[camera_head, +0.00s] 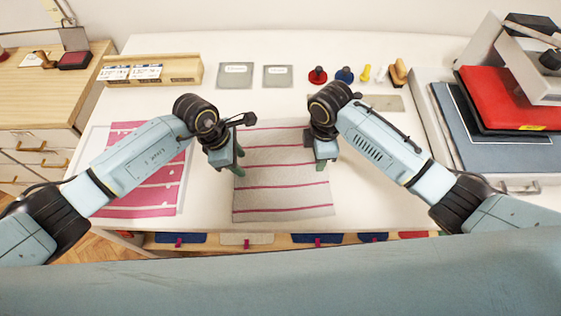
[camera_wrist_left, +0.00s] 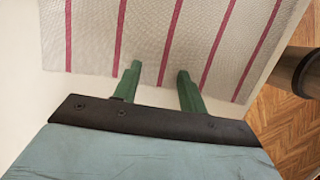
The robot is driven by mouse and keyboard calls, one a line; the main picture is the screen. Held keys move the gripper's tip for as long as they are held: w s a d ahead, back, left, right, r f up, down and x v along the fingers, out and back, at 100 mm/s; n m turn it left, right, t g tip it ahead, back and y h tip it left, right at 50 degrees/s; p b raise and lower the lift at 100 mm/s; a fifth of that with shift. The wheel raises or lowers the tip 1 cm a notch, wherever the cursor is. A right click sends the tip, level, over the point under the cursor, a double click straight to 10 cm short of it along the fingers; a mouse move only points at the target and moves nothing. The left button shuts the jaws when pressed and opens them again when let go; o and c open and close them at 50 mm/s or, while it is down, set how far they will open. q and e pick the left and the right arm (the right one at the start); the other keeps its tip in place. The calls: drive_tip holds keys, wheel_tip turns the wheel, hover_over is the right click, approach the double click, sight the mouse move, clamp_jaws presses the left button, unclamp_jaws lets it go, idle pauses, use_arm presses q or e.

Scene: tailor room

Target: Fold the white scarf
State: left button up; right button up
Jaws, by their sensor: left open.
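The white scarf (camera_head: 280,190), off-white with thin red stripes, lies flat and spread out on the white table in the middle of the head view. It also fills the top of the left wrist view (camera_wrist_left: 150,35). My left gripper (camera_head: 240,162) is at the scarf's left edge. In the left wrist view its two green fingers (camera_wrist_left: 157,74) are apart, at or just above the scarf's edge, with no cloth seen pinched. My right gripper (camera_head: 322,166) is at the scarf's right edge; its finger gap is hidden.
A pink cloth with white stripes (camera_head: 155,175) lies left of the scarf. Behind are a wooden tray (camera_head: 180,80), two grey cards (camera_head: 236,75), and small stamps (camera_head: 345,75). Red and dark folders (camera_head: 505,95) are stacked at right. The table's front edge is close to the scarf.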

use_arm(q)
drive_tip(key=shift+f, duration=0.2)
use_arm(e)
drive_tip(key=shift+f, duration=0.2)
use_arm(q)
drive_tip(key=shift+c, duration=0.5)
use_arm(e)
drive_tip(key=shift+r, duration=0.1)
drive_tip(key=shift+c, duration=0.5)
use_arm(q)
clamp_jaws()
use_arm(e)
clamp_jaws()
use_arm(q)
drive_tip(key=shift+r, duration=0.1)
